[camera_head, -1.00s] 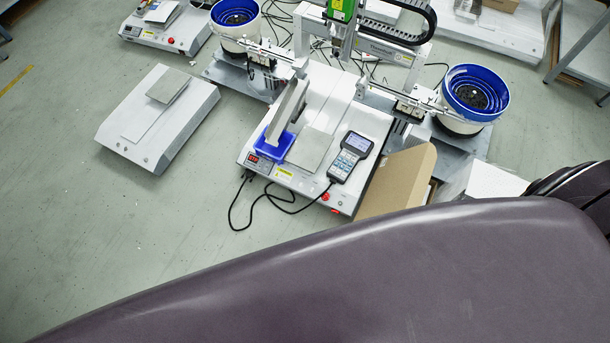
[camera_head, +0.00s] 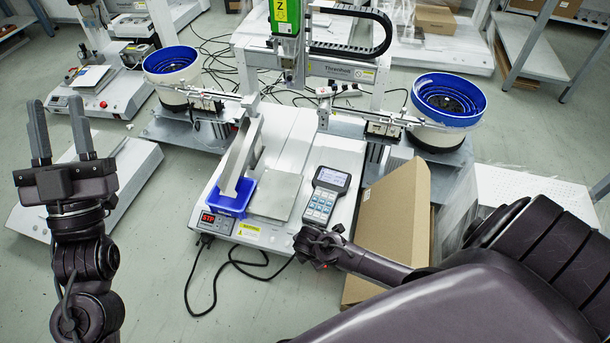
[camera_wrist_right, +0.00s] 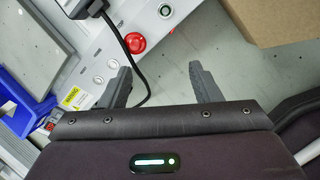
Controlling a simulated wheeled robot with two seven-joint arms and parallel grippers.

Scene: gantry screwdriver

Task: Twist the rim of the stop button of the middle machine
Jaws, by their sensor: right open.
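The middle machine (camera_head: 335,148) is white, with a green head unit (camera_head: 286,18) on its gantry. Its stop button (camera_wrist_right: 135,43) is red and round, on the front panel in the right wrist view. In the head view my right gripper (camera_head: 318,246) is over the front right corner and largely hides the button. In the right wrist view this gripper (camera_wrist_right: 160,74) is open and empty. The button lies just beyond its left fingertip, apart from the jaws' middle. My left gripper (camera_head: 60,130) is open and empty, raised at the left of the head view.
A handheld pendant (camera_head: 327,192) with a cable lies on the machine beside the stop button. A blue bin (camera_head: 232,195) stands on its left part. A cardboard box (camera_head: 392,220) is close on the right. Blue bowl feeders (camera_head: 449,98) flank the gantry.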

